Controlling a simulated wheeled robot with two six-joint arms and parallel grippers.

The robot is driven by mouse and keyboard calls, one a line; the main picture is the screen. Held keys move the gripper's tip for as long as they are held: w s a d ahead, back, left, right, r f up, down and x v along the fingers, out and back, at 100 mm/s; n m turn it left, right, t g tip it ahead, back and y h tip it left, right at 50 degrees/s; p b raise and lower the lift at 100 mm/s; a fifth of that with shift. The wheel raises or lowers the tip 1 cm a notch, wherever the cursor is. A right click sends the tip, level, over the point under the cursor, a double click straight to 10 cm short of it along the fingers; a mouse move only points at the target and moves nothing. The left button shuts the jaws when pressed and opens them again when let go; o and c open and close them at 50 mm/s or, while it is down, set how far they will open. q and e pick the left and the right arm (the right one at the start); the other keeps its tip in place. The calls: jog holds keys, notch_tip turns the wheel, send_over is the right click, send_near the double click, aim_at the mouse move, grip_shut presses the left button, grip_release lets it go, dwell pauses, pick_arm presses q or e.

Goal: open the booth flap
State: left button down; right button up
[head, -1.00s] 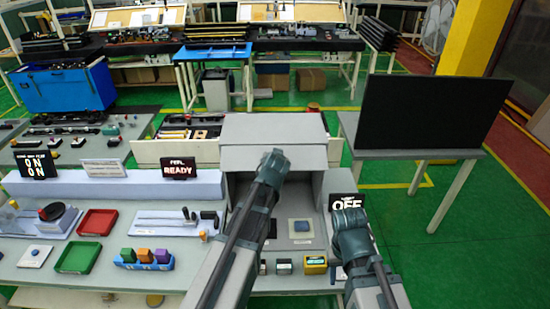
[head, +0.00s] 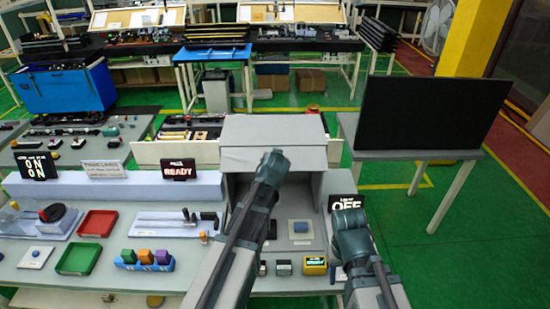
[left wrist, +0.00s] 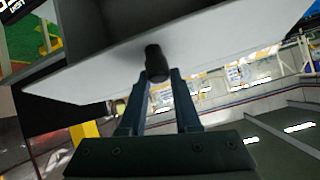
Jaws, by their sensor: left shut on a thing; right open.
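A pale pad with a blue button (head: 301,227) is inside. My left gripper (head: 272,158) is at the flap's front, covering the knob in the head view. In the left wrist view, my left fingers (left wrist: 158,82) are shut on the dark knob (left wrist: 156,62) of the flap (left wrist: 215,45). My right gripper (head: 348,220) is open, to the right of the booth's opening; its fingertips are hard to see.
An OFF sign (head: 346,203) stands right of the booth, close to my right gripper. Small coloured blocks (head: 145,258), a red tray (head: 97,223) and a green tray (head: 78,258) lie left. A black screen (head: 418,112) stands behind at right.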

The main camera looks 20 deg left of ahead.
pick_arm(q)
jog(key=shift+s+a, duration=0.1)
jog(key=shift+a, duration=0.05)
jog(key=c, duration=0.8)
grip_release()
jog(key=shift+c, duration=0.2)
jog(key=shift+o, duration=1.1)
jog(key=shift+a, duration=0.15)
jog(key=p+v, duration=0.4)
jog(key=v, duration=0.3)
jog(key=shift+s, duration=0.2)
